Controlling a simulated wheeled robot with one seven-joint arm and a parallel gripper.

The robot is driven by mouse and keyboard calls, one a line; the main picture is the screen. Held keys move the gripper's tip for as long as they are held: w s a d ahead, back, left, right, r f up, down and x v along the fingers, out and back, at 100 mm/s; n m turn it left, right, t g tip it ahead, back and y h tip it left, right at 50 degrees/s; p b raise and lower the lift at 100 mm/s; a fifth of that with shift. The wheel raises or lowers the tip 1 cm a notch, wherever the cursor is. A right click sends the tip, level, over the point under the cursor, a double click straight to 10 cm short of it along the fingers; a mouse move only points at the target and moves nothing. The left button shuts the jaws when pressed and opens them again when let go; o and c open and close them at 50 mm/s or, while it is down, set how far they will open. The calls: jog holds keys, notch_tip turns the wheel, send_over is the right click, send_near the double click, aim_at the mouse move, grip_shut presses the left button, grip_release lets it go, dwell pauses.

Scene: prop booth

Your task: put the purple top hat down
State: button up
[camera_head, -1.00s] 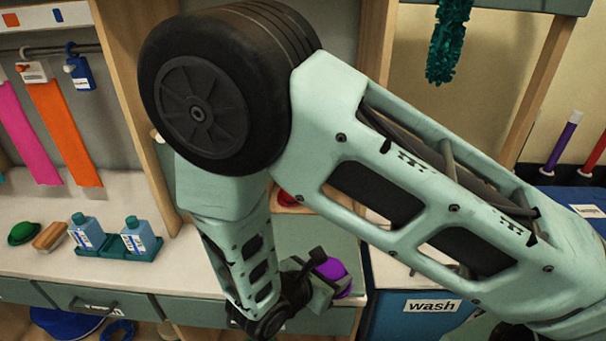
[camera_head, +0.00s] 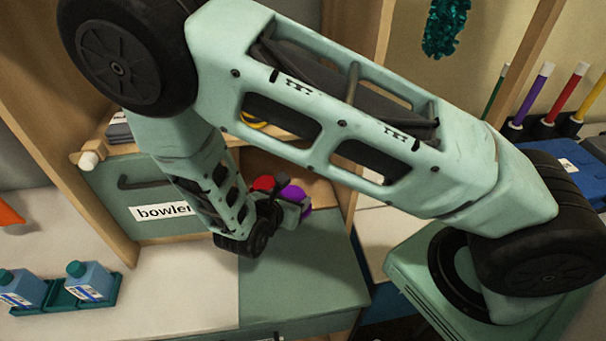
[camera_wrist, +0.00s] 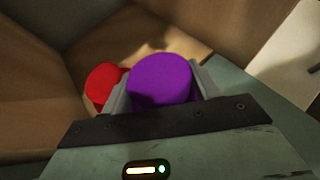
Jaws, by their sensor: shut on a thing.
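The purple top hat (camera_wrist: 160,78) is held between the two fingers of my gripper (camera_wrist: 158,92) in the wrist view. In the head view the purple hat (camera_head: 296,195) shows at the end of my arm, partly hidden by my gripper (camera_head: 285,207). The hat is in front of a wooden compartment (camera_head: 300,170). A red hat-like thing (camera_wrist: 104,82) is in the compartment, just left of the purple hat; it also shows in the head view (camera_head: 262,183). I cannot tell whether the purple hat touches the compartment floor.
A green drawer front labelled "bowler" (camera_head: 140,195) is left of the compartment. A green surface (camera_head: 310,285) lies in front of it. Two blue bottles (camera_head: 90,280) stand in a teal tray at the left. Several coloured rods (camera_head: 535,95) stand at the right.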

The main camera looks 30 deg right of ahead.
jog(key=p, duration=0.2)
send_over(307, 191)
jog(key=a, duration=0.1)
jog(key=shift+s, duration=0.4)
jog(key=shift+w+d+f+p, duration=0.2)
jog(key=shift+d+f+p, duration=0.05)
jog(key=shift+f+p, duration=0.35)
jog(key=shift+w+d+f+p, duration=0.2)
jog(key=shift+f+p, duration=0.3)
jog(key=shift+f, duration=0.65)
jog(key=shift+f, duration=0.2)
jog(key=o, duration=0.9)
jog(key=shift+o, duration=0.2)
jog(key=shift+r, duration=0.15)
